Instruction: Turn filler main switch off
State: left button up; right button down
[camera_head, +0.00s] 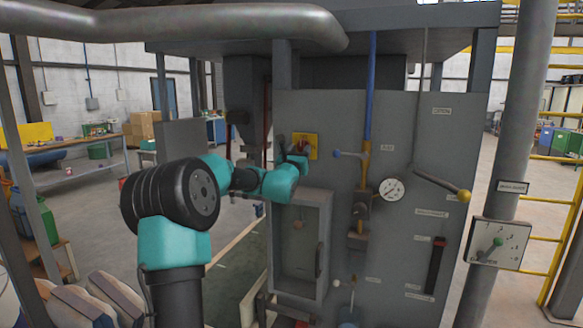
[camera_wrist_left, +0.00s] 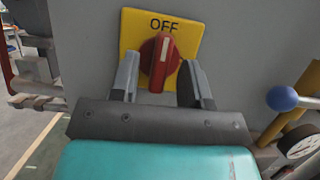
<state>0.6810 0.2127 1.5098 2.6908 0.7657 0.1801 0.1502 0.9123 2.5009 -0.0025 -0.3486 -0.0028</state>
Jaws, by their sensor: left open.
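The filler main switch is a red rotary knob (camera_wrist_left: 159,62) on a yellow plate (camera_wrist_left: 187,32) marked OFF at its top. The knob's white line stands nearly upright and points up toward the word OFF. In the head view, the yellow plate (camera_head: 312,143) sits on the grey cabinet front, and my left gripper partly hides the knob. My left gripper (camera_wrist_left: 160,68) is open, with one finger on each side of the knob; I cannot tell whether either finger touches it. My right gripper is not in view.
Right of the switch are a blue-knobbed lever (camera_head: 338,154), a pressure gauge (camera_head: 392,189) and a long yellow-knobbed lever (camera_head: 463,196). A recessed box (camera_head: 299,245) lies below. A dial panel (camera_head: 499,244) with a green-knobbed pointer stands at the right.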

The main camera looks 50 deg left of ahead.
pick_arm(q)
jog(key=v, duration=1.7)
jog(key=shift+r, duration=0.1)
jog(key=w+d+f+m+g+h, duration=0.1)
jog(key=d+f+m+g+h, duration=0.3)
jog(key=d+f, duration=0.45)
jog(key=w+d+f+m+g+h, duration=0.1)
jog(key=d+f+m+h, duration=0.4)
jog(key=f, duration=0.7)
jog(key=w+d+f+m+g+h, duration=0.1)
jog(key=d+f+m+g+h, duration=0.25)
jog(key=d+f+h, duration=0.5)
jog(key=s+d+f+m+g+y, duration=0.1)
jog(key=s+d+f+m+g, duration=0.3)
jog(key=f, duration=0.4)
jog(key=s+d+f+m+g+y, duration=0.1)
jog(key=s+d+f+m+g, duration=0.15)
jog(key=s+f+m, duration=0.35)
jog(key=s+d+f+m+g, duration=0.25)
jog(key=f+m+g, duration=0.2)
jog(key=f, duration=0.45)
jog(key=s+d+f+m+y, duration=0.1)
jog(key=d+f+m, duration=0.6)
jog(key=m, duration=0.6)
jog(key=shift+f, duration=0.65)
